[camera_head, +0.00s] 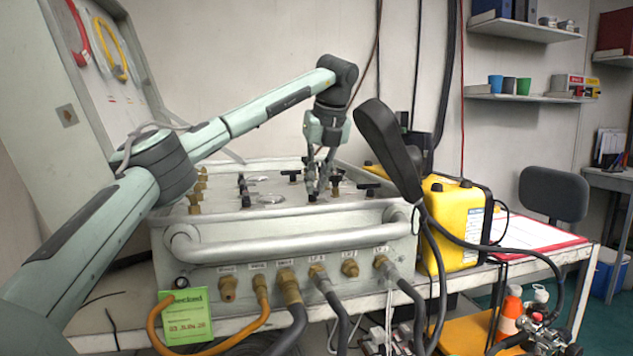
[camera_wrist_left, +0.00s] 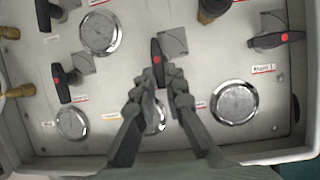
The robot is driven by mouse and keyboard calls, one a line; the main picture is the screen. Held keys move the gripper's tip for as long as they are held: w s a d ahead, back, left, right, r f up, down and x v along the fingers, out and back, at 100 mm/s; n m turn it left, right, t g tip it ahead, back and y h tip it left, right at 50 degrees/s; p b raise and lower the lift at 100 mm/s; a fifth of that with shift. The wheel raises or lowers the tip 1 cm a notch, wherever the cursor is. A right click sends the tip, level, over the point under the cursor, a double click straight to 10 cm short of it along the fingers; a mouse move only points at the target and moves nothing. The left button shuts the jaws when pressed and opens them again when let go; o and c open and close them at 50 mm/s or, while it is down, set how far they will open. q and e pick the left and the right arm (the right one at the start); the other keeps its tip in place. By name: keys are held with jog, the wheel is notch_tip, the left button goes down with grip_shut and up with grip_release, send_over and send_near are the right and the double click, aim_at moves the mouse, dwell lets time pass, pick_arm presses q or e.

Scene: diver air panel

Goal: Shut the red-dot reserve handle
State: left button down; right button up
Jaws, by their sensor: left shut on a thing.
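The silver air panel (camera_head: 290,222) lies on the bench with black handles and round gauges on its top. My left gripper (camera_head: 318,188) reaches down onto it from above. In the left wrist view, my left gripper (camera_wrist_left: 161,84) is shut on a black handle with a red dot (camera_wrist_left: 157,52), which points up the picture between the fingertips. The labels are too small to read, so I cannot tell which is the reserve. My right gripper is not in view.
Gauges (camera_wrist_left: 99,33) sit close around the held handle, one partly hidden behind my fingers. A grey tube rail (camera_head: 290,243) and hose fittings line the panel's front. A black padded object (camera_head: 388,145) and a yellow case (camera_head: 455,215) stand to the right.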

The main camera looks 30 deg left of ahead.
pick_arm(q)
jog(key=shift+m, duration=0.3)
jog(key=m, duration=0.1)
jog(key=m+t+h, duration=0.1)
jog(key=m, duration=0.1)
jog(key=a+m, duration=0.1)
jog(key=shift+s+m, duration=0.3)
jog(key=shift+s, duration=0.1)
jog(key=m+h, duration=0.1)
jog(key=m, duration=0.1)
jog(key=a+m+t+h, duration=0.1)
jog(key=m, duration=0.2)
jog(key=shift+s+a, duration=0.15)
jog(key=m+h, duration=0.1)
jog(key=m, duration=0.1)
jog(key=m+h, duration=0.1)
jog(key=m, duration=0.1)
jog(key=shift+a, duration=0.4)
jog(key=shift+w+a+m+g+h, duration=0.2)
jog(key=shift+m+h, duration=0.1)
jog(key=shift+m, duration=0.6)
jog(key=shift+w+a+m+g+h, duration=0.1)
jog(key=shift+a+m+h, duration=0.15)
jog(key=shift+m, duration=0.65)
jog(key=c, duration=1.6)
grip_release()
